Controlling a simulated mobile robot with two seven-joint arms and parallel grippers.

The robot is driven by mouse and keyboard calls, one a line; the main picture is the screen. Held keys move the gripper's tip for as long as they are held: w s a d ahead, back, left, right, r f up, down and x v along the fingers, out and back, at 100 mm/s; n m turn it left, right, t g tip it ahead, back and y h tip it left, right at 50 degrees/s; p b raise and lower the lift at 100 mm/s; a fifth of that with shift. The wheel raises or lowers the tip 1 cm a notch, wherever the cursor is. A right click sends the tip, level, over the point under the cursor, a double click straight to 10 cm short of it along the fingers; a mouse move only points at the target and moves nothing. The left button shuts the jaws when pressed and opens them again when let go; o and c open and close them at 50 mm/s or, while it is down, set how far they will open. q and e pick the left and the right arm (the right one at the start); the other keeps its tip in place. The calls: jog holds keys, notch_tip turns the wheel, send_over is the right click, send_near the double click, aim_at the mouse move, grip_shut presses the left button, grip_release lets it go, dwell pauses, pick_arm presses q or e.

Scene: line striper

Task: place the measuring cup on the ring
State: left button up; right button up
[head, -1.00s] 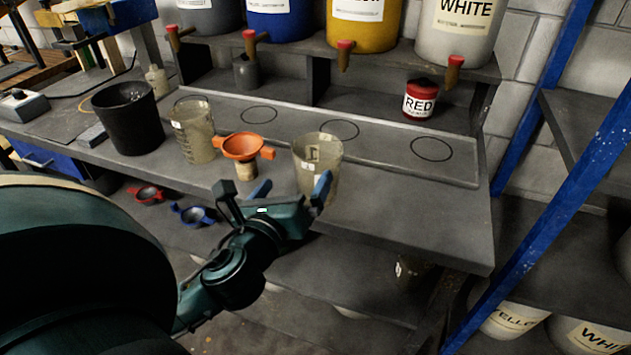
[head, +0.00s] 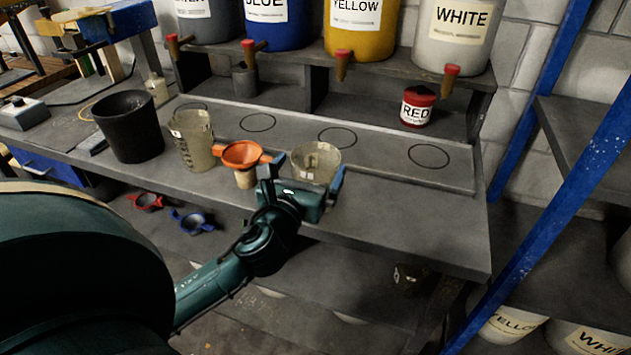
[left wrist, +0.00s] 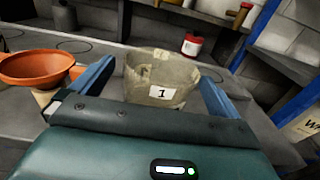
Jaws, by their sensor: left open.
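A translucent beige measuring cup (head: 316,158) stands upright near the front of the bench. In the left wrist view the cup (left wrist: 160,72) carries a label "1". My left gripper (head: 306,174) is open, with one blue finger on each side of this cup; the left wrist view shows the fingers (left wrist: 156,80) apart from its walls. A second measuring cup (head: 192,142) stands further left. Black rings are marked on the tray (head: 295,127) behind: a left one (head: 258,122), a middle one (head: 337,138) and a right one (head: 428,155). My right gripper is not in view.
An orange funnel (head: 243,154) on a small stand is close left of my gripper. A black bucket (head: 130,128) stands further left. A red paint tin (head: 416,106) stands behind the tray. Large paint containers with taps (head: 457,38) overhang the back. The bench's right front is clear.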

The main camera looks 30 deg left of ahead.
aim_at(323, 145)
pick_arm(q)
jog(key=x, duration=0.3)
jog(key=shift+w, duration=0.4)
jog(key=shift+r, duration=0.1)
jog(key=c, duration=1.2)
